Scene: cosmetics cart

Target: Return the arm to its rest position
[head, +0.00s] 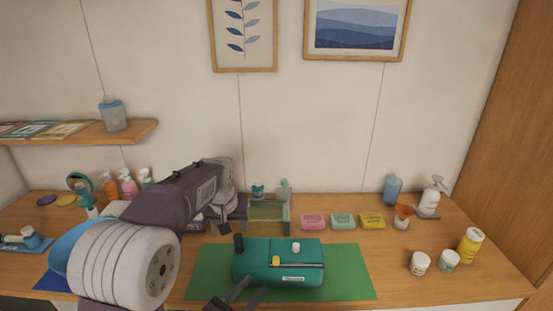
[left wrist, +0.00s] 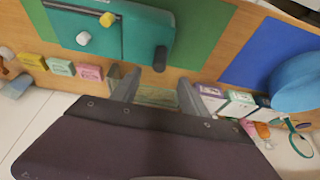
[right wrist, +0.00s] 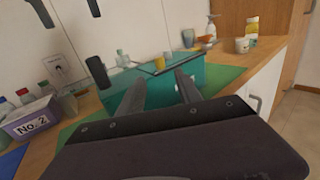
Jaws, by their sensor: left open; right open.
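My left gripper (head: 232,220) reaches in from the left and hangs open and empty in front of the clear stand, left of and behind the teal case. Its spread fingers also show in the left wrist view (left wrist: 158,95). My right gripper (head: 243,292) is open and empty at the front left of the case; its fingers show apart in the right wrist view (right wrist: 162,88). The teal case (head: 300,262) lies on a green mat (head: 352,272), with a black cylinder (head: 239,243), a yellow piece (head: 276,260) and a white piece (head: 296,247) at it.
The clear stand (head: 268,213) holds small bottles. Pink (head: 312,222), green (head: 343,221) and yellow (head: 372,221) boxes line the back. The mat's right end is bare.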

